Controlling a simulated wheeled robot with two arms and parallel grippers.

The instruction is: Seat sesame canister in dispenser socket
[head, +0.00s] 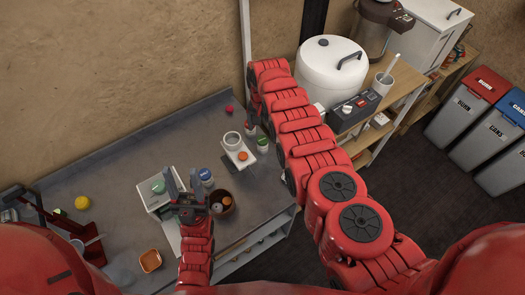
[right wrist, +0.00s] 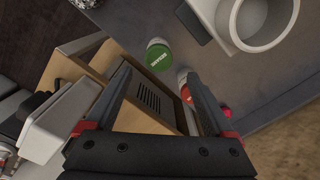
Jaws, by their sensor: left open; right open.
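A canister with a green, lettered lid (right wrist: 158,57) stands upright on the grey counter; it also shows in the head view (head: 262,143). Its lettering is too small to read surely, so I cannot confirm it is the sesame one. A red-lidded canister (right wrist: 184,82) is partly hidden behind a finger of my right gripper (right wrist: 157,82). That gripper is open and empty, its fingers reaching toward the canisters. The dispenser's white ring-shaped socket (right wrist: 262,18) is at upper right; in the head view the socket (head: 232,138) looks empty. My left gripper (head: 183,180) is open above the counter.
A brown bowl (head: 221,203), a blue-lidded canister (head: 206,176) and a white box (head: 152,192) are close to my left gripper. A white cooker (head: 330,68) stands on a wooden shelf at right. An orange dish (head: 150,261) is at front left. The counter's back middle is mostly clear.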

